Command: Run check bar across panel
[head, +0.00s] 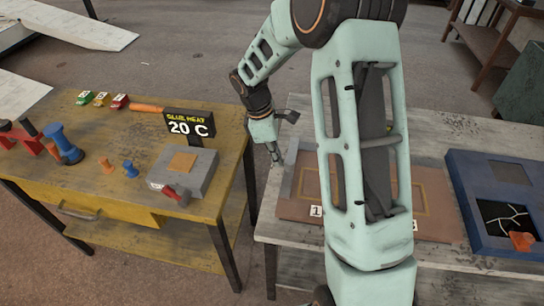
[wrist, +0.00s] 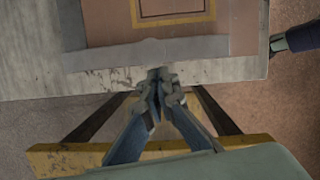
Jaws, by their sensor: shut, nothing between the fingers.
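The panel (head: 435,190) is a flat pinkish-brown board with a gold frame line, lying on the right bench. My arm hides its middle in the head view. It also shows in the wrist view (wrist: 110,25). A grey strip that looks like the check bar (wrist: 150,52) lies across the panel's edge nearest my gripper, and its ends are hard to make out. My gripper (wrist: 162,76) is shut and empty. Its tips are close to the strip in the wrist view, but I cannot tell whether they touch. In the head view my gripper (head: 276,156) hangs by the bench's left edge.
A gap separates the two tables. A blue tray (head: 470,205) with a dark cracked-looking square stands on the bench's right.

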